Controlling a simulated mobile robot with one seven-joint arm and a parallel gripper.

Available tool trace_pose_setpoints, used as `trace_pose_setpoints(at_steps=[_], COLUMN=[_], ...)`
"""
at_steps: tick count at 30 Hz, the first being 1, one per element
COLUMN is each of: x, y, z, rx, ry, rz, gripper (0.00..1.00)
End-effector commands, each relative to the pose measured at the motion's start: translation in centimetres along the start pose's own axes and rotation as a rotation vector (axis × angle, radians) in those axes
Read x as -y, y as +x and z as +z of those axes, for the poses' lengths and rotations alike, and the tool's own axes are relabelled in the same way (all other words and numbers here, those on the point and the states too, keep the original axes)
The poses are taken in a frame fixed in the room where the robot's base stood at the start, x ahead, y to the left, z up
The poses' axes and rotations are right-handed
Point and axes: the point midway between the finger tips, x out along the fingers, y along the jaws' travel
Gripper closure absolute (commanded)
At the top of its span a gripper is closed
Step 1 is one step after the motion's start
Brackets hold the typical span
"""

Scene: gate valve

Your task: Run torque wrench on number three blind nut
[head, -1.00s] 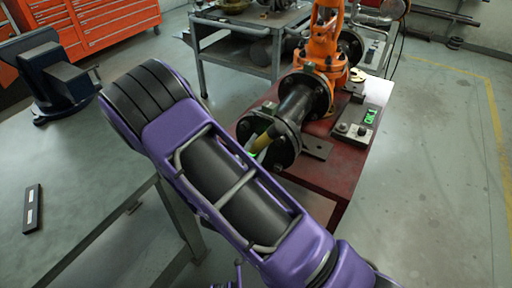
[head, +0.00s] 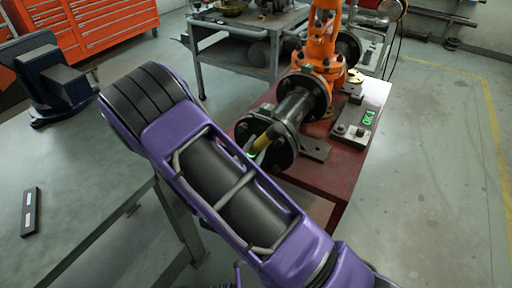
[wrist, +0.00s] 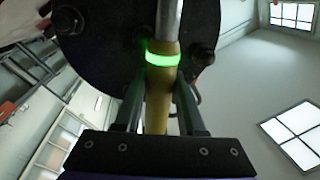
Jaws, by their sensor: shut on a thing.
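The torque wrench has a yellow handle (wrist: 158,105), a glowing green band (wrist: 162,59) and a silver shaft (wrist: 169,18). My gripper (wrist: 160,80) has its fingers on either side of the handle and is shut on it. In the head view the handle (head: 262,143) shows in front of the round dark blind flange (head: 285,151); my arm hides the gripper there. In the wrist view the flange (wrist: 105,25) stands behind the shaft, with nuts (wrist: 203,53) around its rim. The wrench's engaged end is out of view, so I cannot tell which nut it is on.
The orange valve (head: 318,65) and pipe stand on a red bench (head: 312,190). A small box (head: 358,136) sits beside a green lit display (head: 369,117), which seems to read "OK". A grey table (head: 85,170) with a blue vise (head: 52,80) is at left. Floor at right is clear.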

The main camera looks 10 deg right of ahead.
Motion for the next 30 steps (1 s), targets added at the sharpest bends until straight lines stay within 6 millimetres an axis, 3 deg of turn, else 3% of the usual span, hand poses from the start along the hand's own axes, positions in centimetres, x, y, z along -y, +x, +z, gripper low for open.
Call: trace_pose_setpoints(at_steps=[30], x=[0.02], y=[0.65], z=[-0.17], rx=[-0.005], ry=[0.001], rz=[-0.002], gripper=[1.00])
